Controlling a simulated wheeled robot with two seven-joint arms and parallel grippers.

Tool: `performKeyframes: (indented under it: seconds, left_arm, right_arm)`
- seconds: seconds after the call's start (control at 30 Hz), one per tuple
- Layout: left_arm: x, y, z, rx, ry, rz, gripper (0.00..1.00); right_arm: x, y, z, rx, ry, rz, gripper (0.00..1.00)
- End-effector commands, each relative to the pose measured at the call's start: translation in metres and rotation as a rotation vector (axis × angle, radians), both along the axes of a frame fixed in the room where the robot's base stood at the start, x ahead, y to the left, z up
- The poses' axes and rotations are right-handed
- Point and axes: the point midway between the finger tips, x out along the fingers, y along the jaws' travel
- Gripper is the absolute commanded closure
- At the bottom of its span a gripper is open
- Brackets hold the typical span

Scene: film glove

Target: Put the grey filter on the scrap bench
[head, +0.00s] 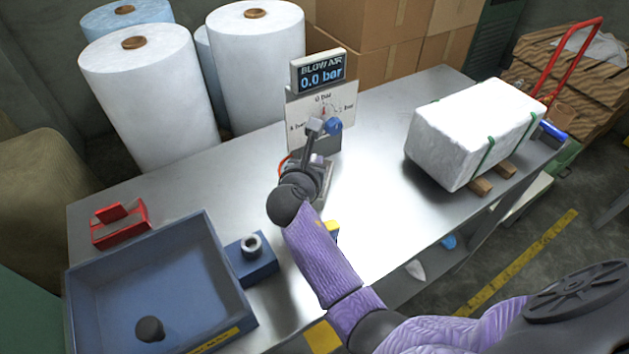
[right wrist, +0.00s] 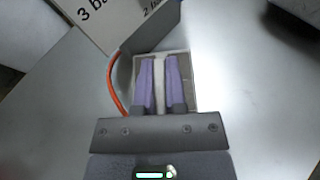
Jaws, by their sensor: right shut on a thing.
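My right gripper (head: 317,158) is at the blow-air stand on the metal bench (head: 375,150). In the right wrist view its purple fingers (right wrist: 160,85) are shut on a narrow pale grey piece (right wrist: 160,72) above a square grey base. I cannot tell whether this piece is the grey filter or part of the stand. A small dark grey cylinder (head: 149,329) is in the blue tray (head: 215,262). A grey hollow ring (head: 252,244) sits in a blue block (head: 262,268) beside the tray. No label visibly marks a scrap bench. My left gripper is out of view.
The blow-air display (head: 320,73) reads 0.0 bar, above a blue-knobbed lever (head: 333,126). A strapped white block (head: 472,135) occupies the bench's right side. White rolls (head: 150,95) and cartons (head: 368,52) stand behind.

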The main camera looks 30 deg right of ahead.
Motion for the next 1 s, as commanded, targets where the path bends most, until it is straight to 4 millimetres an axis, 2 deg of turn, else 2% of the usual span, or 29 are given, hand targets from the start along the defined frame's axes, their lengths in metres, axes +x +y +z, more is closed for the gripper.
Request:
performKeyframes:
  seconds: [0.2, 0.53, 0.57, 0.7, 0.73, 1.0]
  left_arm:
    - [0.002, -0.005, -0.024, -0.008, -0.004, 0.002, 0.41]
    - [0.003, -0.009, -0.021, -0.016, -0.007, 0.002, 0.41]
    - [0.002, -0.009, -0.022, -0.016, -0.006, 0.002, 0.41]
    - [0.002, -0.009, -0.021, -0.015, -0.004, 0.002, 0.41]
    - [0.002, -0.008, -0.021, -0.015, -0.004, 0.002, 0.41]
    - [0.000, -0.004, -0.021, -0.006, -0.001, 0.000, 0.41]
  right_arm:
    - [0.000, 0.000, -0.040, -0.001, 0.002, 0.002, 1.00]
    - [0.000, 0.000, -0.040, 0.000, -0.001, 0.001, 1.00]
    - [0.000, 0.000, -0.041, 0.000, -0.001, 0.001, 0.84]
    - [0.000, 0.000, -0.040, 0.000, -0.001, 0.001, 0.54]
    - [0.000, 0.000, -0.040, 0.000, -0.001, 0.001, 0.50]
    - [0.000, 0.000, -0.038, 0.000, -0.002, 0.001, 0.50]
